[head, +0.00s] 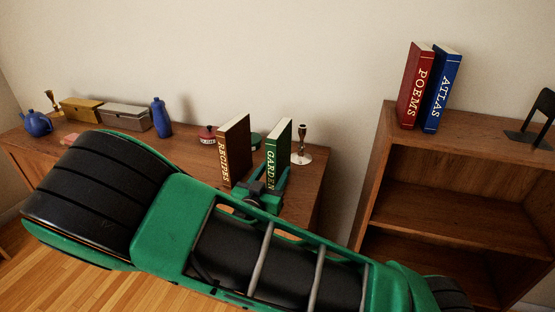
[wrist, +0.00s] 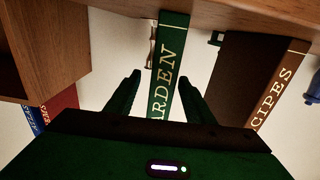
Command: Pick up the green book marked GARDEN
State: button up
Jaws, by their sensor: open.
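The green book marked GARDEN (head: 279,148) stands upright on the wooden sideboard, with its lettered spine facing me. In the wrist view the same book (wrist: 168,70) shows upside down between my fingers. My gripper (head: 268,183) is open at the spine's lower part in the head view. In the wrist view my gripper (wrist: 160,80) has one finger on each side of the book, with a visible gap on both sides. I cannot tell how deep the fingers reach along the book. The lower end of the spine is partly hidden by my gripper in the head view.
The brown RECIPES book (head: 234,150) stands close left of GARDEN. A candlestick (head: 301,146) stands close right. A blue bottle (head: 161,117), boxes and a teapot (head: 37,123) are farther left. POEMS (head: 414,86) and ATLAS (head: 440,90) stand on the bookcase (head: 450,150).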

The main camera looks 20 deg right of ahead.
jog(key=shift+x, duration=3)
jog(key=shift+w+a, duration=0.15)
grip_shut()
